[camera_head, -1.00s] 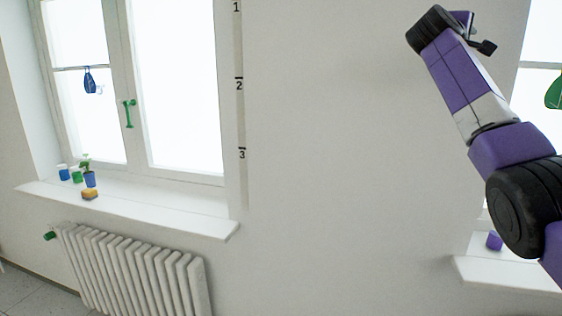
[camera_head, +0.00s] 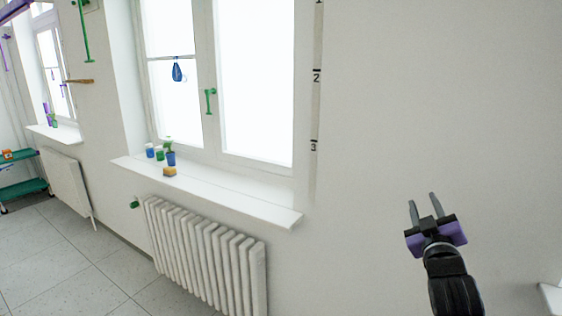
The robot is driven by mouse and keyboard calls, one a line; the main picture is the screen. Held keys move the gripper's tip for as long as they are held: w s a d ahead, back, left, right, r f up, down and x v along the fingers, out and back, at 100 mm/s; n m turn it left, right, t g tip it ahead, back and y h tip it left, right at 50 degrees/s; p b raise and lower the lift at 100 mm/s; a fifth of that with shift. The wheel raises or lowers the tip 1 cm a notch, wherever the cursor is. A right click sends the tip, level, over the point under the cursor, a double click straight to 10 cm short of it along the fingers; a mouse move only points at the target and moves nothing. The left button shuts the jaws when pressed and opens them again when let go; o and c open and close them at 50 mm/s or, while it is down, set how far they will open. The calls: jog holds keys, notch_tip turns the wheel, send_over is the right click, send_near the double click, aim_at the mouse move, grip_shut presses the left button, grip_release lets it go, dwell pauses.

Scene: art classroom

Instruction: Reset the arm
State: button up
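My gripper (camera_head: 425,203) is at the lower right of the head view, in front of the bare white wall. Its two grey fingers point up and stand apart with a gap between them. Nothing is held between them. The black wrist and part of my arm show below it, and the rest of the arm is out of the picture.
A windowsill (camera_head: 220,196) holds several small cups, a potted plant (camera_head: 169,152) and a yellow-brown block (camera_head: 169,172). A white radiator (camera_head: 205,255) stands below it. A green cart (camera_head: 22,188) is at the far left. Open floor (camera_head: 75,260) lies between.

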jog(key=s+a+f+m+y, duration=0.15)
jog(key=s+a+f, duration=0.3)
jog(key=s, duration=0.65)
jog(key=s+a+f+m, duration=0.2)
jog(key=s+a+f, duration=0.25)
jog(key=s, duration=0.55)
jog(key=s+a+f+m+y, duration=0.1)
jog(key=s+a+f, duration=0.2)
jog(key=s+f, duration=0.55)
jog(key=s+a+f+g+y, duration=0.1)
jog(key=s+g, duration=0.1)
jog(key=s, duration=1.2)
jog(key=s+a+f+g+y, duration=0.1)
jog(key=s+g, duration=0.1)
jog(key=s, duration=1.2)
jog(key=shift+a+g+b, duration=0.3)
jog(key=shift+a+b, duration=0.05)
jog(key=shift+a, duration=0.05)
jog(key=shift+d, duration=0.1)
